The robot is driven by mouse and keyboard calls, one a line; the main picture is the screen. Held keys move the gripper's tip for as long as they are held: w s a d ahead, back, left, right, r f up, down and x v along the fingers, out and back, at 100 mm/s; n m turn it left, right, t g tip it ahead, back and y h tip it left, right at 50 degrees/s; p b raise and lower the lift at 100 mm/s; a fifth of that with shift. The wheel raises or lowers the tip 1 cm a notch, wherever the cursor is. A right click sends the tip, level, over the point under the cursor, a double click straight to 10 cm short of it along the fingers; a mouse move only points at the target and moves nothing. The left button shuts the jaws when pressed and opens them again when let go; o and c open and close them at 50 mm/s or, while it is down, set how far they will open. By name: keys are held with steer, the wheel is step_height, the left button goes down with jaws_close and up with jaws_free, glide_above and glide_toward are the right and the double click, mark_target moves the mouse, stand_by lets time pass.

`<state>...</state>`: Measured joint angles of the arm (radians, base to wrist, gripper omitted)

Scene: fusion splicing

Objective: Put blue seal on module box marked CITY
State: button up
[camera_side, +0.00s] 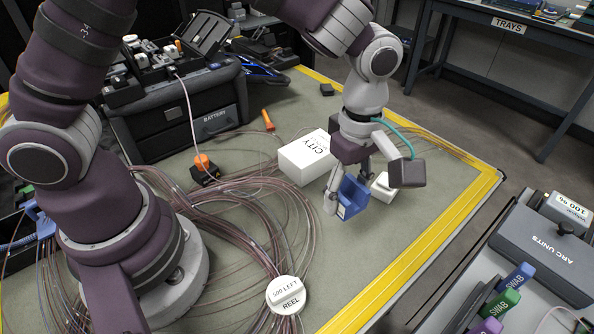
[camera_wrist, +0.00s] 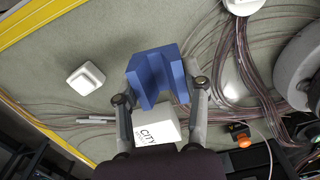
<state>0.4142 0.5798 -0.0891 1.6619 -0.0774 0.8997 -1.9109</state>
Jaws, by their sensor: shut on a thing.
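A white module box (camera_side: 306,158) marked CITY lies on the green-grey work mat, just left of my gripper in the side view; it also shows in the wrist view (camera_wrist: 155,132), partly hidden by my gripper and wrist. My gripper (camera_side: 347,190) is shut on a blue angular block (camera_side: 352,196), which looks like the blue seal. In the wrist view the blue seal (camera_wrist: 155,72) sits between the fingertips (camera_wrist: 158,88). In the side view it appears near the mat; I cannot tell whether it touches it.
A small white block (camera_side: 383,187) sits just right of the gripper. Coiled fibre cables and a white reel cap (camera_side: 286,294) lie at the front. An orange-topped piece (camera_side: 203,166) stands left, near the black battery case (camera_side: 215,122). Yellow tape (camera_side: 433,240) edges the mat.

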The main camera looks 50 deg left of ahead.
steer(key=s+a+r+n, duration=0.1)
steer(key=s+a, duration=0.3)
steer(key=a, duration=0.3)
steer(key=s+a, duration=0.4)
steer(key=a, duration=0.3)
glide_above(311, 147)
steer(key=shift+s+f, duration=0.2)
steer(key=shift+f, duration=0.45)
steer(key=shift+w+f, duration=0.25)
steer(key=shift+f, duration=1.5)
steer(key=shift+f, duration=0.1)
steer(key=o, duration=1.1)
steer(key=shift+o, duration=0.2)
